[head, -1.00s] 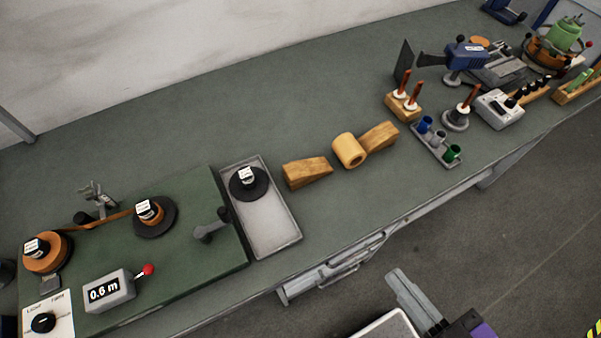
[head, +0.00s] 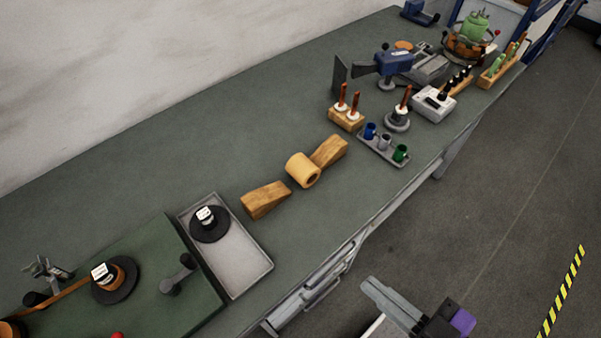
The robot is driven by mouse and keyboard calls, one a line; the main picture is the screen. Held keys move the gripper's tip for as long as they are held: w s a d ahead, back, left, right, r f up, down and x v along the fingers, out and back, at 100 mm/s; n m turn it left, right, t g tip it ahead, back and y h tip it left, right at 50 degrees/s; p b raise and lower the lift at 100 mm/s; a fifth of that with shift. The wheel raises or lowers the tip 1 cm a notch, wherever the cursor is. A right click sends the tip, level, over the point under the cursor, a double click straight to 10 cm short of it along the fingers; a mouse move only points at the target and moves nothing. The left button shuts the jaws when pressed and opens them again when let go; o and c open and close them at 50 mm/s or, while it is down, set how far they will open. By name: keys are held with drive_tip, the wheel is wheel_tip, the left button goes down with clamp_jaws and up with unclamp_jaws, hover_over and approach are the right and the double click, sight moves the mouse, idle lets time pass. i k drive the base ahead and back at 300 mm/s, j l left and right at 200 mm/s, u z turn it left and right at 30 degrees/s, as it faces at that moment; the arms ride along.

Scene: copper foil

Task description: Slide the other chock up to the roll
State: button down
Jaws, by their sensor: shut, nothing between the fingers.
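The roll (head: 301,170), a short tan cylinder with a dark hole in its end, lies on its side on the grey-green bench. One wooden chock (head: 330,151) is on its right side, seemingly touching it. The other wooden chock (head: 266,200) lies to the left of the roll, with a small gap of bare bench between them. My gripper (head: 372,289) is at the bottom of the head view, off the front of the bench and well apart from the chocks and roll. Its grey fingers are together and hold nothing.
A grey tray (head: 240,265) with a black spool (head: 209,224) is left of the near chock. A green board (head: 140,305) is beyond it. A wooden stand (head: 347,121) and a small cup rack (head: 384,150) are right of the roll. The bench behind the roll is clear.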

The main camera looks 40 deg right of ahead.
sight(257, 203)
drive_tip(key=l+u, duration=0.1)
drive_tip(key=u, duration=0.3)
drive_tip(key=l+u, duration=0.15)
drive_tip(key=u, duration=0.25)
drive_tip(key=l+u, duration=0.1)
drive_tip(key=u, duration=0.3)
drive_tip(key=l+u, duration=0.1)
drive_tip(key=u, duration=0.3)
drive_tip(key=k+l, duration=0.3)
drive_tip(key=l+u, duration=0.05)
